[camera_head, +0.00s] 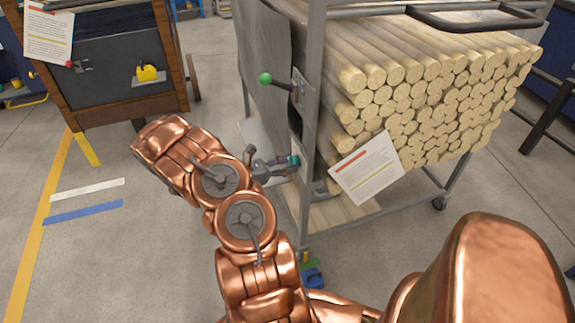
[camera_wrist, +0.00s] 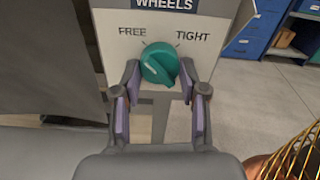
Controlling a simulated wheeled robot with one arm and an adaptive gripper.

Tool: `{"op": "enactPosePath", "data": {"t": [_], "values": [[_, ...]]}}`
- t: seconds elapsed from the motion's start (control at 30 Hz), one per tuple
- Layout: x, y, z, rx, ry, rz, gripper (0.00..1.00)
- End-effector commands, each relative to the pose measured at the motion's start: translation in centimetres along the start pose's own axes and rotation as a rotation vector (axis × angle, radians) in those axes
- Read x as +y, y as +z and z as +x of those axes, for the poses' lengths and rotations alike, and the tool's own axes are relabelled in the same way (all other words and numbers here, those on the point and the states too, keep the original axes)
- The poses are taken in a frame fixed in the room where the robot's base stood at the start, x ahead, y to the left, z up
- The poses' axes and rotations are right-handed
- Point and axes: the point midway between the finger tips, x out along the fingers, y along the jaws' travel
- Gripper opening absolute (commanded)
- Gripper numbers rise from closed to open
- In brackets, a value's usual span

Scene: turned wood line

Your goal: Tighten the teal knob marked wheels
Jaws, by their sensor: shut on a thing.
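The teal knob (camera_wrist: 160,62) sits on a pale plate (camera_wrist: 112,38) under the word WHEELS. FREE is printed at its upper left and TIGHT at its upper right, each with a tick line. I cannot tell for sure which mark the knob points at. My gripper (camera_wrist: 159,82) has its fingertips on the left and right sides of the knob, shut on it. In the head view my gripper (camera_head: 283,166) reaches the teal knob (camera_head: 294,160) on the near post of the grey cart (camera_head: 313,110).
The cart carries a stack of round wooden rods (camera_head: 430,90). A lever with a green ball (camera_head: 265,79) stands out above my gripper. A paper sheet (camera_head: 365,172) hangs on the cart's front. A dark wooden cabinet (camera_head: 105,60) stands at the left, with open floor between.

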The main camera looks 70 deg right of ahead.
Motion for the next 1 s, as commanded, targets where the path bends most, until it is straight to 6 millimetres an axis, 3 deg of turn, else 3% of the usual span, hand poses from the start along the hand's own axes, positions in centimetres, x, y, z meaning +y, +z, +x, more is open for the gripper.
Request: {"op": "enactPosePath", "data": {"t": [0.47,1.0], "values": [[0.02,-0.25,0.01,-0.001,-0.003,0.092,0.08],[0.24,-0.56,-0.03,0.000,0.000,0.561,0.08]]}}
